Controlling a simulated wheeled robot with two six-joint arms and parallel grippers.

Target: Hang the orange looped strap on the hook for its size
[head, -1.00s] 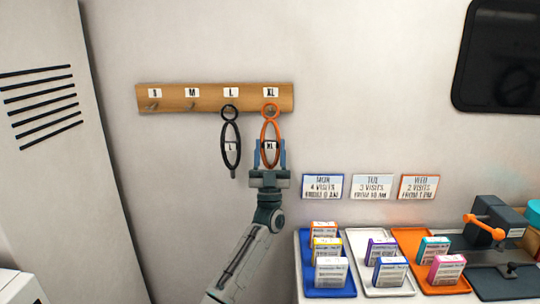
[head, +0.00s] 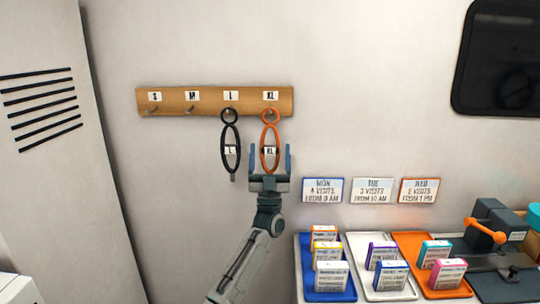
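The orange looped strap (head: 264,135) hangs at the XL hook of the wooden hook board (head: 210,101), its small top loop at the hook and its XL tag at the lower part. Whether the loop is fully around the hook is too small to tell. My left gripper (head: 270,164) is just below the strap's tag, its two blue fingers spread to either side of the strap's lower end, apart from it. A black looped strap (head: 223,146) tagged L hangs at the L hook beside it. The S and M hooks are bare. My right gripper is not in view.
Below right, a counter carries a blue tray (head: 309,260), a white tray (head: 357,245) and an orange tray (head: 416,240) with several small boxes. Three schedule cards are on the wall above. A grey locker (head: 50,180) stands at left.

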